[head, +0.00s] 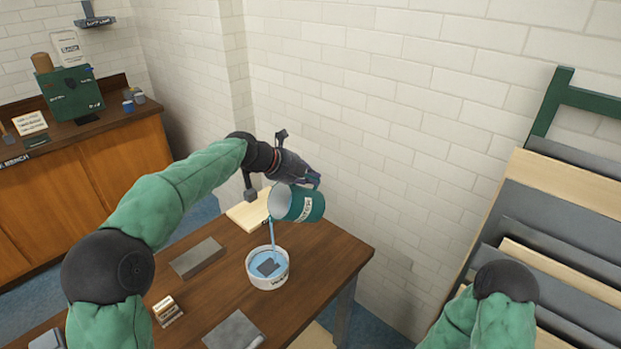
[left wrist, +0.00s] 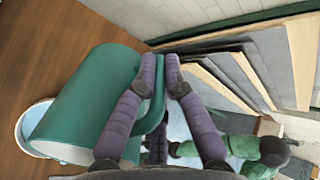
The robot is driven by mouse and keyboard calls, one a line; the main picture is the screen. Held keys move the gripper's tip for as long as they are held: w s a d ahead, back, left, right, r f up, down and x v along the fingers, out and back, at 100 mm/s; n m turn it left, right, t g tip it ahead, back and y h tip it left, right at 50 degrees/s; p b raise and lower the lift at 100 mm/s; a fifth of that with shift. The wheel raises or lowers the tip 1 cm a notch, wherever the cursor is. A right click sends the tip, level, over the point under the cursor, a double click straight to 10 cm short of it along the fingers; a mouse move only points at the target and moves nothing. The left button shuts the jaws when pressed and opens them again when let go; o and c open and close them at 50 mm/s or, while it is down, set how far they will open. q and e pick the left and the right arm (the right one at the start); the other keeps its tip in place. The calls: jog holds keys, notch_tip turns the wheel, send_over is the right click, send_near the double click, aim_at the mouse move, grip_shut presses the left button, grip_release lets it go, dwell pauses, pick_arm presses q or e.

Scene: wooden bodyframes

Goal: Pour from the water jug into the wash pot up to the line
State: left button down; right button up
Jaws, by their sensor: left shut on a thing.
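The green water jug (head: 307,205) is tilted with its pale mouth facing left. A blue stream of water (head: 272,235) runs from its lip into the white wash pot (head: 268,281) on the table below. The pot holds blue water with a dark square shape in it; I cannot make out the line. My left gripper (head: 296,172) is above and beside the jug. In the left wrist view its purple fingers (left wrist: 160,68) are shut on the handle of the jug (left wrist: 92,98). My right gripper is not in the head view.
On the wooden table (head: 325,255) lie a grey block (head: 198,257), a grey slab (head: 233,331), a small labelled block (head: 167,311) and a pale board (head: 248,209). A rack of boards (head: 560,225) stands at the right. A white brick wall (head: 400,130) is close behind the jug.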

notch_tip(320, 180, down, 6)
jog(key=b, duration=0.6)
dwell(5.5)
